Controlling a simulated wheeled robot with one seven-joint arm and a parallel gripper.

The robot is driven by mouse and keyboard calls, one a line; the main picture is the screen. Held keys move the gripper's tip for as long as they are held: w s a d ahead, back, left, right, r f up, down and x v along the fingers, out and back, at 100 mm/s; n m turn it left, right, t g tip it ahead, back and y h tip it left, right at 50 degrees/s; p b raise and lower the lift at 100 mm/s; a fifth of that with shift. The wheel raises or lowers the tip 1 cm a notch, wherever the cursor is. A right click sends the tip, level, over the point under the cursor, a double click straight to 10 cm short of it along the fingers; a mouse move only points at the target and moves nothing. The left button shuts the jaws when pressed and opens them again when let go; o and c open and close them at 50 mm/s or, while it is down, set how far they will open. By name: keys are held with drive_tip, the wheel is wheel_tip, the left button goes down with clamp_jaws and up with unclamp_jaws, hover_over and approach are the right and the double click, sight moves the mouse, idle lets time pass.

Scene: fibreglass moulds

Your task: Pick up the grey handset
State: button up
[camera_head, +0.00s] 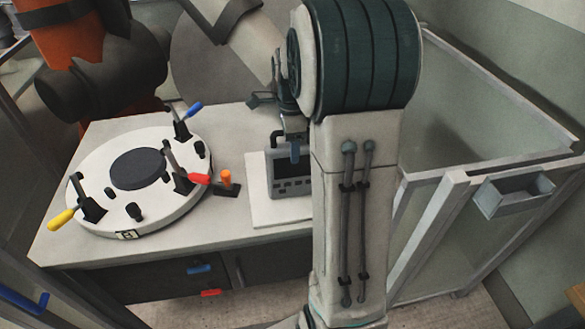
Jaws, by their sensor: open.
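The grey handset (291,186), a dark grey block with small keys on its front, stands on a pale square board (262,212) on the worktop. Its right side is hidden behind my arm. My gripper (294,150) hangs fingers-down over the upper part of the handset. It is open. My own arm link covers part of this area, and I cannot tell whether the fingers touch the handset.
A round white fixture (100,182) with coloured clamp handles fills the left of the worktop (225,140). A small orange-topped piece (227,183) sits left of the board. A framed clear-panel enclosure (480,110) stands at right. An orange machine (75,40) is behind.

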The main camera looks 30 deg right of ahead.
drive_tip(key=shift+f, duration=0.3)
clamp_jaws()
drive_tip(key=shift+r, duration=0.15)
